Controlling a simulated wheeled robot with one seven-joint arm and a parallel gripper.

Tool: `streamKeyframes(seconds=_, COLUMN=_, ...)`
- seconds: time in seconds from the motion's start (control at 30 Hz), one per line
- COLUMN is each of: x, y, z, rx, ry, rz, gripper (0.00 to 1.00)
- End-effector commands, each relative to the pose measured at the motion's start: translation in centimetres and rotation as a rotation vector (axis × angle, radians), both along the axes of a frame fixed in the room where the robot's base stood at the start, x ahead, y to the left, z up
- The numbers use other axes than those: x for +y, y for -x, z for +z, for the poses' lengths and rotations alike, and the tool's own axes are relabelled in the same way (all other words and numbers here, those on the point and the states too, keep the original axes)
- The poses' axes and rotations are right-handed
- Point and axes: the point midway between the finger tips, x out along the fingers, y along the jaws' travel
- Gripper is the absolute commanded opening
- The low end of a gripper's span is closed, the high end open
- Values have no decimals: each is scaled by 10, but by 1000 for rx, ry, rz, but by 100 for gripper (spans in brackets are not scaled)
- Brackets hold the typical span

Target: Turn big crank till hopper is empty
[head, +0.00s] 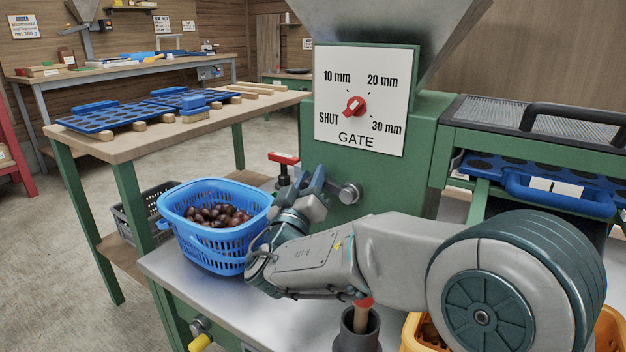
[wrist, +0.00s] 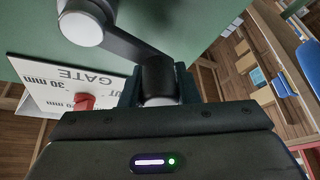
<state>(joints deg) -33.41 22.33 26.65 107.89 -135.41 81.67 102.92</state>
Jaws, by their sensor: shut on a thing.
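The big crank (head: 349,194) sits on the green machine front below the gate panel. Its round grey hub and dark arm show in the wrist view (wrist: 128,42). My gripper (head: 311,188) is shut on the crank's handle, left of the hub in the head view; the fingers hide most of the handle. In the wrist view my gripper (wrist: 160,92) closes around the handle at the arm's end. The grey metal hopper (head: 385,25) is above the machine; its inside is out of view.
A blue basket (head: 215,252) holding chestnuts stands on the metal bench (head: 170,268), left of my gripper. A red-topped handle (head: 284,158) is just behind my gripper. A dark cup (head: 360,330) and an orange crate (head: 410,335) are near my arm.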

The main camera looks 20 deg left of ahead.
Motion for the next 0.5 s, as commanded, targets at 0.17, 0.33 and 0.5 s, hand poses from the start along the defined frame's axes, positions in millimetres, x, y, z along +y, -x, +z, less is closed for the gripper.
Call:
streamKeyframes(seconds=0.17, x=0, y=-1, z=0, rx=1, ry=0, rz=0, gripper=39)
streamKeyframes(seconds=0.33, x=0, y=-1, z=0, rx=1, ry=1, rz=-1, gripper=50)
streamKeyframes(seconds=0.5, x=-1, y=0, z=0, rx=1, ry=2, rz=-1, gripper=50)
